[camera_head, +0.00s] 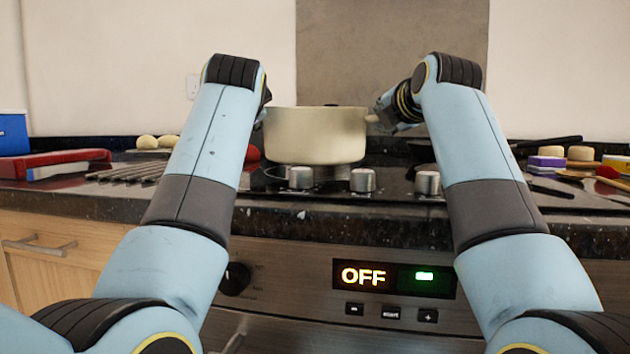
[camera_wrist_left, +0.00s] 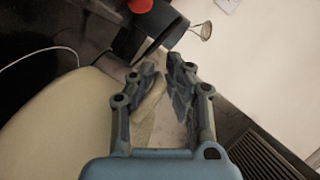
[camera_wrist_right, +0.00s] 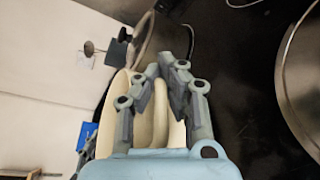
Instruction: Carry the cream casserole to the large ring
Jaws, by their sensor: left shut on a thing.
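The cream casserole (camera_head: 316,135) is upright over the black hob, behind the control knobs. Whether its base touches the hob is hidden.
A round metal-rimmed thing (camera_wrist_right: 290,85) lies close by in the right wrist view. Several knobs (camera_head: 363,180) line the hob's front. A red case (camera_head: 80,160) is at the left; small foods and a board (camera_head: 600,172) are at the right. A wall stands behind.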

